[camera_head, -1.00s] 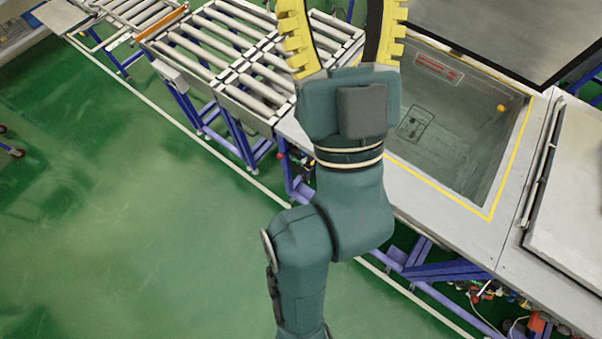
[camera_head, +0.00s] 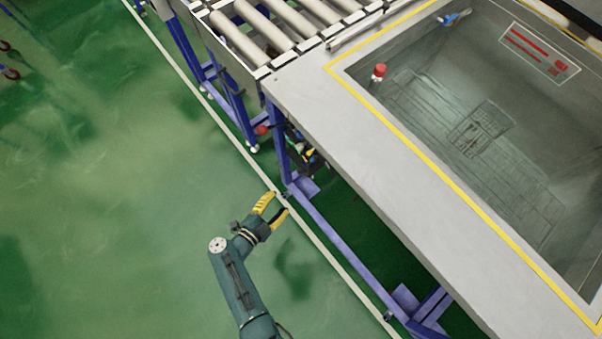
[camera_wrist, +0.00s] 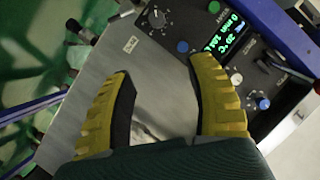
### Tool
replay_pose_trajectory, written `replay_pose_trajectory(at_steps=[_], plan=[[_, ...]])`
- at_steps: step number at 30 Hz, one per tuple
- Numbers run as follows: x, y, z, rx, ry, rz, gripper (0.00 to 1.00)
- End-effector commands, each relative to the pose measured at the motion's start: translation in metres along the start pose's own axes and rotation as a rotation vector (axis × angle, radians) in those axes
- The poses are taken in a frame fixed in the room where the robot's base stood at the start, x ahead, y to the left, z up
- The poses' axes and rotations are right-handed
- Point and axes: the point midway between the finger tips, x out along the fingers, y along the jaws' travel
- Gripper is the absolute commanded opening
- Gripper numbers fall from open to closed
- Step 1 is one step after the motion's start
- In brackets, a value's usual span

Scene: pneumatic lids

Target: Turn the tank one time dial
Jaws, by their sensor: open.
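A black control panel (camera_wrist: 205,28) lies past my fingers in the wrist view, on a grey metal box (camera_wrist: 160,100). A dial with tick marks around it (camera_wrist: 156,17) is at the panel's upper left. A blue-capped knob (camera_wrist: 263,103) is at its lower right; I cannot tell which one is the tank one time dial. A lit green display (camera_wrist: 228,32) sits between them. My gripper (camera_wrist: 163,70) is open and empty, its yellow fingers short of the panel and apart from the dials. In the head view my gripper (camera_head: 277,204) is low beside the tank frame; the panel is not visible there.
The tank (camera_head: 480,130) with its grey rim (camera_head: 390,190) stands at the right. Blue frame legs and rails (camera_head: 330,235) run below it, close to my gripper. Rollers (camera_head: 270,25) are at the top.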

Motion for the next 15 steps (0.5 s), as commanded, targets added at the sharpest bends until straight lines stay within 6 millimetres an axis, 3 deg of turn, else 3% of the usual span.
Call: replay_pose_trajectory(at_steps=[1,7,15], plan=[[0.0,0.008,0.017,-0.005,-0.011,-0.013,0.56],[0.007,0.006,0.021,-0.008,-0.018,-0.022,0.56],[0.069,0.007,0.023,-0.005,-0.015,-0.02,0.56]])
